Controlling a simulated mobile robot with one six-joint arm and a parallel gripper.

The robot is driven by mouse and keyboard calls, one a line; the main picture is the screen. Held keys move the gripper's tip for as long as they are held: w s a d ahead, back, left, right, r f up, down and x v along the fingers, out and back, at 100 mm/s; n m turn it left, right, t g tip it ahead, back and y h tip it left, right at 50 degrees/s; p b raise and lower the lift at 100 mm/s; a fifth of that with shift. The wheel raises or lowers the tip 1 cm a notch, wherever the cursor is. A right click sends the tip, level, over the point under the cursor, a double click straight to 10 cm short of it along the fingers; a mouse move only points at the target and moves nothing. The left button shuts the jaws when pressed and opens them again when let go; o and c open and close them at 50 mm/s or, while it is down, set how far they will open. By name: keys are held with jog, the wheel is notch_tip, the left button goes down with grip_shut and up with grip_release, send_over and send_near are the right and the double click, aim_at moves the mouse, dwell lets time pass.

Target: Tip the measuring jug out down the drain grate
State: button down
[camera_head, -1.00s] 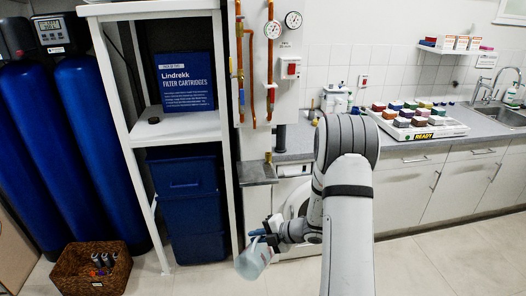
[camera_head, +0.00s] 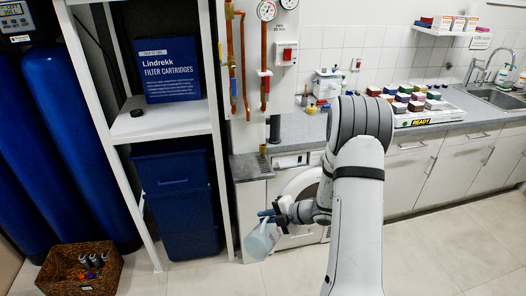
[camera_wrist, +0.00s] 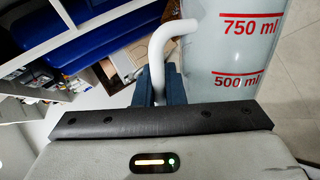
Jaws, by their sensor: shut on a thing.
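The measuring jug (camera_head: 262,240) is translucent, with a white handle and red marks. It hangs tilted above the floor in the head view, left of my arm. In the wrist view the jug (camera_wrist: 240,50) shows "750 ml" and "500 ml", and its white handle (camera_wrist: 157,62) runs down between the dark fingers. My gripper (camera_head: 272,214) is shut on the handle. I cannot tell the liquid level. A grey slatted surface (camera_head: 250,168) under a brass tap looks like the drain grate. It lies beyond and above the jug in the picture, apart from it.
A white shelf unit (camera_head: 168,124) with blue bins (camera_head: 178,200) stands left of the grate. A wicker basket (camera_head: 80,275) is on the floor at left. Floor around the jug is clear.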

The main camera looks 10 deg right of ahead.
notch_tip(320, 180, up, 25)
jog(key=w+n+t+y+b, duration=0.1)
jog(key=n+y, duration=0.4)
jog(key=n, duration=1.7)
jog(key=shift+a+r+t+y+b, duration=0.2)
jog(key=shift+t+y+b, duration=0.1)
jog(key=shift+t+b, duration=0.45)
jog(key=shift+f, duration=0.15)
